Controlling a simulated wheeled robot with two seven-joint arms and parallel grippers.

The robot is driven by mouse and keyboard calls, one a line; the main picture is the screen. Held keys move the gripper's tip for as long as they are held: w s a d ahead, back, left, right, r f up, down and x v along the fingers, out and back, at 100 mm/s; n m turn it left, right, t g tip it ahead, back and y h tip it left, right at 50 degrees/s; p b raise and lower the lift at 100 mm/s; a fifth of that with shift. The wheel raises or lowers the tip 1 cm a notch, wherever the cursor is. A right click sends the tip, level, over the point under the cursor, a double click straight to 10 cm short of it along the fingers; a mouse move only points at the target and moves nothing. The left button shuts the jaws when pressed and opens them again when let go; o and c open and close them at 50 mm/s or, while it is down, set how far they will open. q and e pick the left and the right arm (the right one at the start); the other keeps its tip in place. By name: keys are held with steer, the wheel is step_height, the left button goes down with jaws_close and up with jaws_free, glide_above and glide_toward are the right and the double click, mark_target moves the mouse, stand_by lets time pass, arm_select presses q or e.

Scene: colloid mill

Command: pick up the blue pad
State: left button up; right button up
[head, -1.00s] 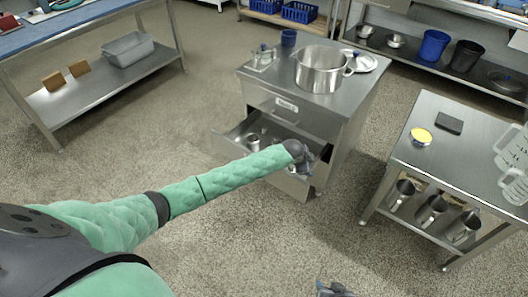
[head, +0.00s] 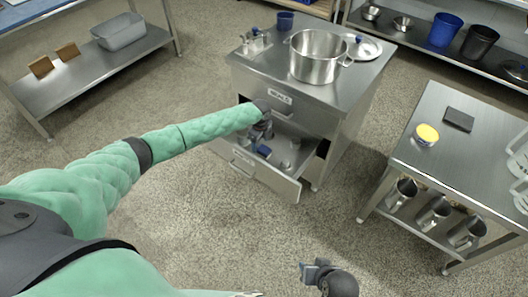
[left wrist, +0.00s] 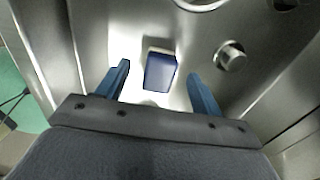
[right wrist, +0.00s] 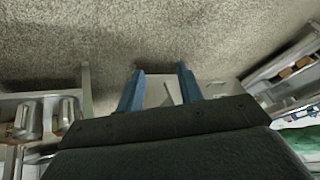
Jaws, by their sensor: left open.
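The blue pad (left wrist: 160,72) lies on the metal floor of the open drawer, seen in the left wrist view ahead of and between the fingers. In the head view the blue pad (head: 264,151) shows inside the drawer (head: 278,178). My left gripper (left wrist: 160,88) is open, with one blue finger on each side of the pad's line; it is empty and apart from the pad. In the head view it reaches over the drawer. My right gripper (right wrist: 160,80) is open and empty, above the floor; it also shows at the bottom of the head view (head: 306,268).
Metal parts (left wrist: 230,56) lie in the drawer near the pad, and the drawer walls stand close around. A large pot (head: 318,57) stands on the cabinet top above. A side table (head: 470,150) with a yellow-topped item (head: 426,135) is at the right. Floor between is clear.

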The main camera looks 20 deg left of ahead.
mark_target(261, 147)
arm_select(q)
step_height(261, 147, down, 4)
steer(key=shift+w+d+r, duration=0.1)
steer(key=shift+w+r, duration=0.05)
steer(key=shift+r, duration=0.1)
steer(key=shift+f, duration=0.55)
arm_select(e)
step_height(261, 147, up, 2)
steer(key=shift+s+r, duration=0.1)
steer(key=shift+s, duration=0.05)
arm_select(q)
steer(key=shift+c, duration=0.5)
steer(key=c, duration=1)
arm_select(e)
steer(key=shift+d, duration=0.1)
